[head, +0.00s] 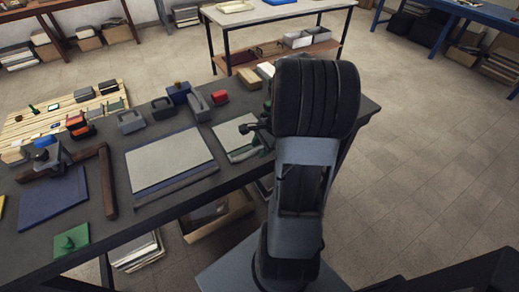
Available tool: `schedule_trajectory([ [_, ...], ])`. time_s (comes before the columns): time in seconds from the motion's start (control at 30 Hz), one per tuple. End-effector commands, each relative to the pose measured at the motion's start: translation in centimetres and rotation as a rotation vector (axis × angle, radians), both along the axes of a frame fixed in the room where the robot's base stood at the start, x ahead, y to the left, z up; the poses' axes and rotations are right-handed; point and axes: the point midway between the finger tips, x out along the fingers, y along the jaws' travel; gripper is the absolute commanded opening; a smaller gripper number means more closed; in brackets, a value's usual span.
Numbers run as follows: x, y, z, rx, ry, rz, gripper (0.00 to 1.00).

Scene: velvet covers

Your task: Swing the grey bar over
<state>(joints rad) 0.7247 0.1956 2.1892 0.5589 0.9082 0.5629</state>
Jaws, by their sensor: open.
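My gripper (251,127) shows as a small dark shape at the left of my arm, over the right part of the dark workbench (235,185). My arm hides part of it. It is open, with nothing visible held in it. It is above or beside a small pale panel (227,137); I cannot tell whether it touches it. I cannot single out the grey bar for certain. A large pale grey panel (168,157) with a blue-grey strip along its near edge lies left of my gripper. Grey handled blocks (130,122) stand behind it.
A brown angled frame (109,185), a blue plate (52,199) and a green plate (71,240) lie at the bench's left. Open floor (430,150) is to the right.

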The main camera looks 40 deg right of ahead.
Motion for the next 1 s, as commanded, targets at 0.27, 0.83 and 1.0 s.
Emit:
schedule_trajectory([
  [0.27,0.24,0.38,-0.89,-0.001,0.000,0.001,0.42],
  [0.83,0.23,0.36,-0.86,-0.001,0.000,0.001,0.08],
  [1.0,0.23,0.36,-0.86,-0.001,0.000,0.001,0.00],
])
